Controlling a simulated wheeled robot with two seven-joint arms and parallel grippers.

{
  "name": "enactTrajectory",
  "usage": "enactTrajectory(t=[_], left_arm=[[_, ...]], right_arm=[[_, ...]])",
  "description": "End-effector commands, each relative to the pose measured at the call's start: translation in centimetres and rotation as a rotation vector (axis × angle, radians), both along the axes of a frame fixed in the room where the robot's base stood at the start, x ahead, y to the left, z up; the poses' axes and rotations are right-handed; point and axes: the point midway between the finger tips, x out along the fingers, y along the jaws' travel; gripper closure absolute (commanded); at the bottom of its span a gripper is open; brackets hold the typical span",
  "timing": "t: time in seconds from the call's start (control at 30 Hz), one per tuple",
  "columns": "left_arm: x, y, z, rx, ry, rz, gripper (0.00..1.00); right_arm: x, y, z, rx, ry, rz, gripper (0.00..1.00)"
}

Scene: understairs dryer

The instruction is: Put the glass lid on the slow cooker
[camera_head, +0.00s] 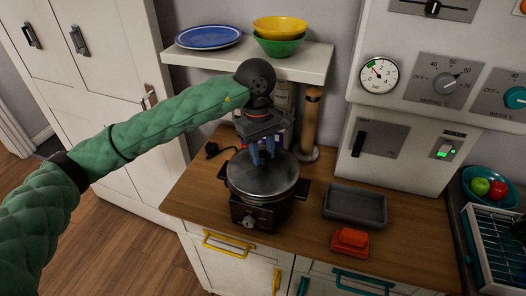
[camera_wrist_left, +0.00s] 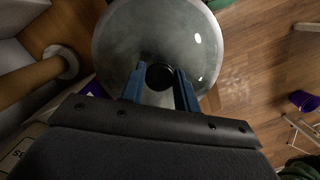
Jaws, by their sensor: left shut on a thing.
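The black slow cooker (camera_head: 258,212) stands on the wooden counter with its dial facing front. The round glass lid (camera_head: 252,180) is over the cooker's top. I cannot tell whether it rests on the rim or is slightly above it. My left gripper (camera_head: 264,160) points down over the lid, its blue fingers at the lid's middle. In the left wrist view, the fingers (camera_wrist_left: 160,78) are on both sides of the lid's dark knob (camera_wrist_left: 158,77), shut on it. The clear lid (camera_wrist_left: 120,45) fills the upper middle there. My right gripper is not in view.
A grey tray (camera_head: 355,204) and an orange block-like item (camera_head: 350,242) are right of the cooker. A wooden cylinder (camera_head: 310,120) stands behind it, under a white shelf (camera_head: 225,58) holding a plate and bowls. The counter's front edge (camera_head: 215,226) is close to the cooker.

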Motion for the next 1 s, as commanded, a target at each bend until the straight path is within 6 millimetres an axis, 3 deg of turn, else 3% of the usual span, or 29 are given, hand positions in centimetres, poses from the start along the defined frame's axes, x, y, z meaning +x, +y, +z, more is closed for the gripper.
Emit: enactTrajectory(t=[0.23,0.27,0.4,0.6,0.7,1.0], left_arm=[[0.01,-0.01,0.07,-0.001,-0.001,0.000,1.00],[0.01,-0.01,0.07,-0.001,-0.001,0.000,0.67],[0.00,-0.01,0.06,0.000,0.000,0.000,0.44],[0.00,0.00,-0.01,0.000,0.000,0.000,0.42],[0.00,0.00,0.00,0.000,0.000,0.000,0.22],[0.00,0.00,0.07,0.000,0.000,0.000,0.22]], right_arm=[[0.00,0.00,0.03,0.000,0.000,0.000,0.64],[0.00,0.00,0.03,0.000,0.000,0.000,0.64],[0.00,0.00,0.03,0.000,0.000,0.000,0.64],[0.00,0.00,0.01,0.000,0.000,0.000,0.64],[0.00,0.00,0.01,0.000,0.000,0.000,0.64],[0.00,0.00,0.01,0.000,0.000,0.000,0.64]])
